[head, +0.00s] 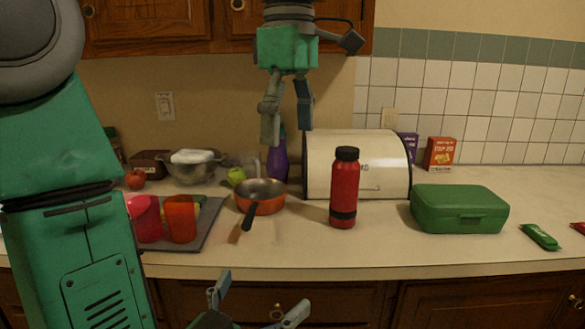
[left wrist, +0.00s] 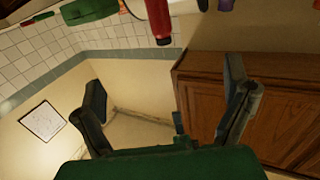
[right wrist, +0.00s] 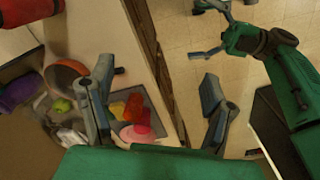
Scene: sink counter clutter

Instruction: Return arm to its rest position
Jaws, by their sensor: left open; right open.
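My right gripper (head: 287,122) hangs from the top of the head view with its fingers pointing down, in front of the wall and above the counter. Its fingers are apart with nothing between them; they also show in the right wrist view (right wrist: 156,78). My left gripper (head: 261,298) is low in the head view, in front of the counter's front edge and the lower cabinets. Its fingers are spread and empty, as the left wrist view (left wrist: 165,85) also shows. My left arm (right wrist: 285,75) shows at the right of the right wrist view.
The counter holds an orange pan (head: 260,200), a red bottle (head: 343,190), a bread box (head: 382,165), a green lunch box (head: 459,208) and a grey tray (head: 208,235) with cups. Upper cabinets (head: 150,25) are behind my right gripper. Space before the counter is free.

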